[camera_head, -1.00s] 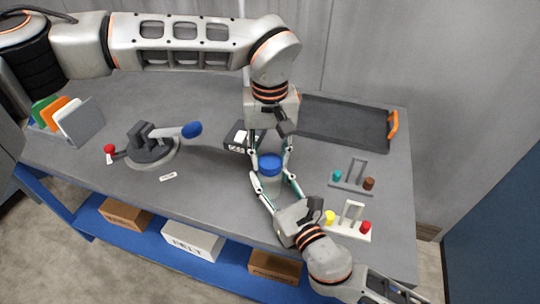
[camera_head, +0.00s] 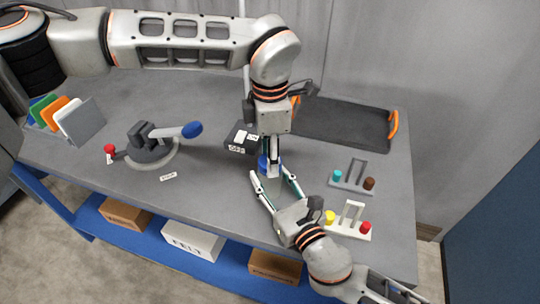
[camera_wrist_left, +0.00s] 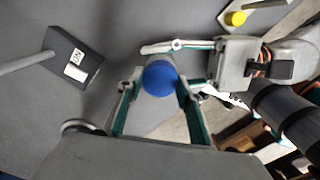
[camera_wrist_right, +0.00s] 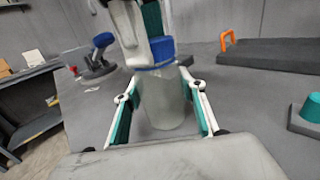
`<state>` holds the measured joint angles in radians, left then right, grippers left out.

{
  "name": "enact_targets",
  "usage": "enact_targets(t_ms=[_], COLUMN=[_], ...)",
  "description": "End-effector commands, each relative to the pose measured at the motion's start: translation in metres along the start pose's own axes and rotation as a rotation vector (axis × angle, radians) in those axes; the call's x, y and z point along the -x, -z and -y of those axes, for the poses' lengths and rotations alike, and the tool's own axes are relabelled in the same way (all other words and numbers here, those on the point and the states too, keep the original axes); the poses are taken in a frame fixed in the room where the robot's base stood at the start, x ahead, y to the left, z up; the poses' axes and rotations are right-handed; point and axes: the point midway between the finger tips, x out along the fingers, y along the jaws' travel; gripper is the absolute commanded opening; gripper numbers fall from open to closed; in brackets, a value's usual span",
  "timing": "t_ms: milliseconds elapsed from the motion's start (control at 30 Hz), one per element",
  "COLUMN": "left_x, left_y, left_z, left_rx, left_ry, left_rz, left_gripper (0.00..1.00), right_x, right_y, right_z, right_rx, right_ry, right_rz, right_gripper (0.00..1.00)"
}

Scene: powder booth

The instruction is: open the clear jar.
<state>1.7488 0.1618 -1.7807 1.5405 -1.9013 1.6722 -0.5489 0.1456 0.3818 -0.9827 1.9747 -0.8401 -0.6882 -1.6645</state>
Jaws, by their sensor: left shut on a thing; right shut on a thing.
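The clear jar (camera_wrist_right: 162,105) stands upright on the grey table, its see-through body in plain sight in the right wrist view. Its blue lid (camera_wrist_left: 160,78) sits on top; no gap shows between lid and jar. My left gripper (camera_head: 270,160) points down from above and is shut on the lid, one finger on each side in the left wrist view. My right gripper (camera_wrist_right: 163,103) comes in low from the front right and is shut around the jar body. In the head view, the left fingers hide part of the lid (camera_head: 263,164).
A black box with white labels (camera_head: 241,139) stands just left of the jar. A dark tray with orange handles (camera_head: 343,122) lies behind right. Small peg stands (camera_head: 352,178) are to the right.

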Motion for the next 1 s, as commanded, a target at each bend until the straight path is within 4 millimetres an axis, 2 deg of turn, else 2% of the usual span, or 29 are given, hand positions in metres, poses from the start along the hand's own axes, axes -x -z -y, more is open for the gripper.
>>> enact_targets(t_ms=[1000], left_x=[0.0009], left_y=[-0.0009], left_z=[0.0009], left_rx=[1.843], left_ry=[0.001], left_rz=[-0.002], left_gripper=[0.10], right_x=[-0.0003], right_y=[0.0000], right_z=[0.0013], right_rx=[0.002], right_ry=[0.002], right_rz=[0.000], right_gripper=[0.00])
